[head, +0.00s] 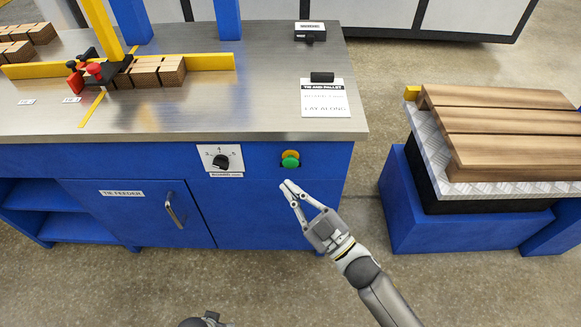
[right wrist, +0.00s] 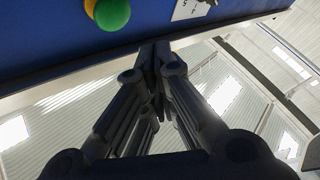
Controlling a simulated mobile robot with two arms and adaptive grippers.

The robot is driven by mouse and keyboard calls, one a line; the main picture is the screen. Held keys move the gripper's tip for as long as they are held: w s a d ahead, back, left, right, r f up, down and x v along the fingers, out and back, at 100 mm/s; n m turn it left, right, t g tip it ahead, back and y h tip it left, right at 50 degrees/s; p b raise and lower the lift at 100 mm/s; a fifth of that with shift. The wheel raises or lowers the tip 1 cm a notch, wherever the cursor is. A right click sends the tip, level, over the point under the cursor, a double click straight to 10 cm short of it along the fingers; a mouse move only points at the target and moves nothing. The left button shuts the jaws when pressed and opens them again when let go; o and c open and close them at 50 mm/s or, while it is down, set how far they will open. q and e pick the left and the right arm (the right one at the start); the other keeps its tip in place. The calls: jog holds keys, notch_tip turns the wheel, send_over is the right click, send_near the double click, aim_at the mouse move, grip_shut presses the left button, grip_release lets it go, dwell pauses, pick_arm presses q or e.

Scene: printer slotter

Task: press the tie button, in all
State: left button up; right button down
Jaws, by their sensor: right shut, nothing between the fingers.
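The green tie button (head: 290,161) sits in an orange-yellow collar on the blue front panel of the machine, right of the dial. In the right wrist view the green button (right wrist: 112,14) shows near the top edge. My right gripper (head: 287,187) is shut and empty, its tips a little below the button in the head view. In the right wrist view its fingertips (right wrist: 154,48) meet below and to the right of the button, and I see no contact. My left gripper cannot be made out; only a small dark part of me shows at the bottom edge.
A dial (head: 221,159) with numbers is left of the button. Bundles of brown boards (head: 158,72) lie by a yellow fence. A wooden pallet (head: 505,120) rests on a blue stand at right, with floor between.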

aim_at(291, 162)
pick_arm(q)
jog(key=shift+w+r, duration=0.3)
jog(key=shift+r, duration=0.25)
jog(key=shift+w+r, duration=0.25)
jog(key=shift+r, duration=0.3)
pick_arm(e)
jog(key=shift+w, duration=1.65)
jog(key=shift+w, duration=0.15)
jog(key=shift+w, duration=0.3)
